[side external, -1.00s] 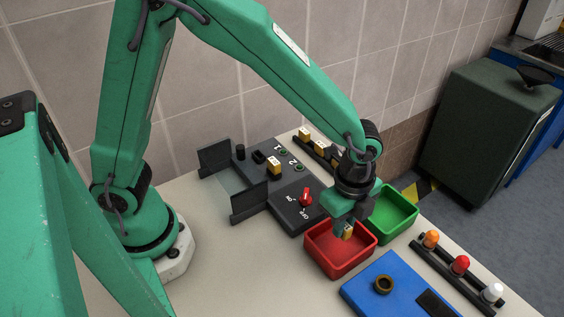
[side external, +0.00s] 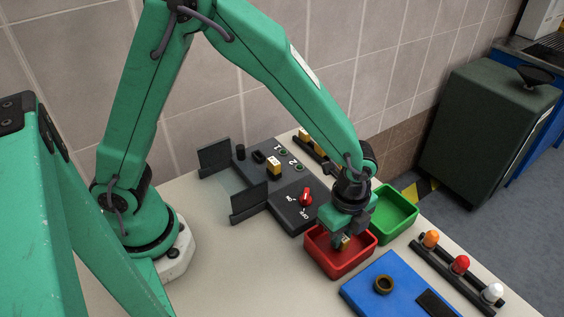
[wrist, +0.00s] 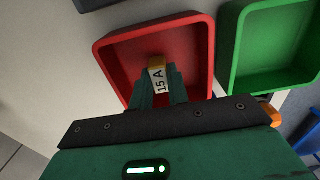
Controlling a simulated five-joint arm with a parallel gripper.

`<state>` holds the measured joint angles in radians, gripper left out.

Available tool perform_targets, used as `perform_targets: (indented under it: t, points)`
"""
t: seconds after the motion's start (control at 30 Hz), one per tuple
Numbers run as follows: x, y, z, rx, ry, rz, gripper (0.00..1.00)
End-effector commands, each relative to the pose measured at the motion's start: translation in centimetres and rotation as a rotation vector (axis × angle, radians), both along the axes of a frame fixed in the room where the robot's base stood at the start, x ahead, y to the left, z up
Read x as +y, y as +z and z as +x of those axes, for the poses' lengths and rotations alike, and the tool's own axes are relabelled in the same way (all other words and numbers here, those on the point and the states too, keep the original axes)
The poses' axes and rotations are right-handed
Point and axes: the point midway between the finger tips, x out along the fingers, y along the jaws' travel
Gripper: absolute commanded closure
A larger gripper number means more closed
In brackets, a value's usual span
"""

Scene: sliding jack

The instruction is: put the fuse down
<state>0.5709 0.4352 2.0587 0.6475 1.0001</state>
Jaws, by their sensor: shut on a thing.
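My gripper (side external: 342,241) is shut on a fuse (side external: 345,243) with a yellow top and a white label. In the wrist view the fuse (wrist: 157,76) reads "15 A" and sits between the two green fingers of my gripper (wrist: 158,88). The fuse is inside the outline of the red tray (side external: 318,256), low within its walls. The red tray (wrist: 115,66) fills the upper middle of the wrist view. I cannot tell whether the fuse touches the tray floor.
A green tray (side external: 396,229) adjoins the red tray on the right. The dark panel (side external: 292,217) with a red switch (side external: 306,197) is behind left. A blue block (side external: 365,292) is in front, and a rack of coloured lamps (side external: 460,265) is at right.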

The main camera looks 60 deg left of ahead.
Motion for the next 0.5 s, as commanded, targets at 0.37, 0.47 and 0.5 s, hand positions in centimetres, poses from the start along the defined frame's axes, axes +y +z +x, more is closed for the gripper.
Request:
perform_targets:
  t: [0.37,0.47,0.5]
  points:
    - [0.01,-0.23,-0.01,0.001,0.000,0.000,0.61]
    - [0.00,-0.22,0.00,0.000,0.000,0.000,0.61]
    - [0.00,-0.20,0.00,0.000,0.000,0.000,0.61]
